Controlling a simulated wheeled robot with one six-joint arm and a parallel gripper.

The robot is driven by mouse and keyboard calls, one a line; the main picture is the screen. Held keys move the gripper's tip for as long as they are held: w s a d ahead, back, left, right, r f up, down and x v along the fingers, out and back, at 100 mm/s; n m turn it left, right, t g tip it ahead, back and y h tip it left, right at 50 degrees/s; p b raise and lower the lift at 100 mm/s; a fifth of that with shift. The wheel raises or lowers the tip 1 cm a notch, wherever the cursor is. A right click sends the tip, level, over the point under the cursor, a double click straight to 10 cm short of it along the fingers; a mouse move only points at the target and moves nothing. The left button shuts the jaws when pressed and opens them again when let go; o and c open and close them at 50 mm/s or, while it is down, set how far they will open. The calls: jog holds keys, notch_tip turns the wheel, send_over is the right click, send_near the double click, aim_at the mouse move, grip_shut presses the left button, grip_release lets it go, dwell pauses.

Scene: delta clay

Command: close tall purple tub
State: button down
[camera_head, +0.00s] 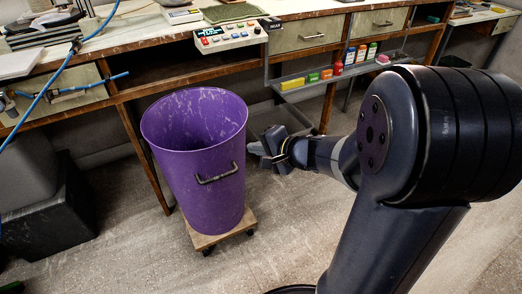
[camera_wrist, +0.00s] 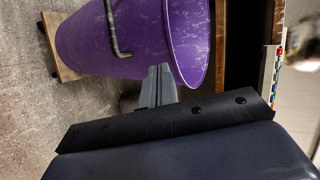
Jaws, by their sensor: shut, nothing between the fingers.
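The tall purple tub (camera_head: 205,165) stands upright on a small wooden dolly (camera_head: 220,232) with casters. Its round top is open, with no lid on it, and I can see down to its inner wall. A dark handle (camera_head: 217,174) is on its near side. My gripper (camera_head: 256,150) is shut and empty, just right of the tub at about handle height. In the wrist view the tub (camera_wrist: 150,35) appears on its side, and my gripper (camera_wrist: 157,72) points at its wall near the rim. I cannot tell whether the fingers touch it.
A workbench (camera_head: 150,50) runs behind the tub, with a control box (camera_head: 230,37) on its edge. A shelf (camera_head: 345,70) with small coloured boxes hangs at right. A dark bin (camera_head: 50,215) stands at left. A blue hose (camera_head: 50,85) hangs at left. The floor in front is clear.

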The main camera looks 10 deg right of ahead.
aim_at(225, 139)
jog(key=shift+w+a+r+b+x, duration=0.15)
jog(key=shift+r+x, duration=0.15)
jog(key=shift+x, duration=1.25)
jog(key=shift+w+r+b+x, duration=0.1)
jog(key=shift+r+x, duration=0.2)
jog(key=shift+x, duration=1.2)
jog(key=shift+w+a+r+b+x, duration=0.15)
jog(key=shift+r+x, duration=0.1)
jog(key=shift+x, duration=1.3)
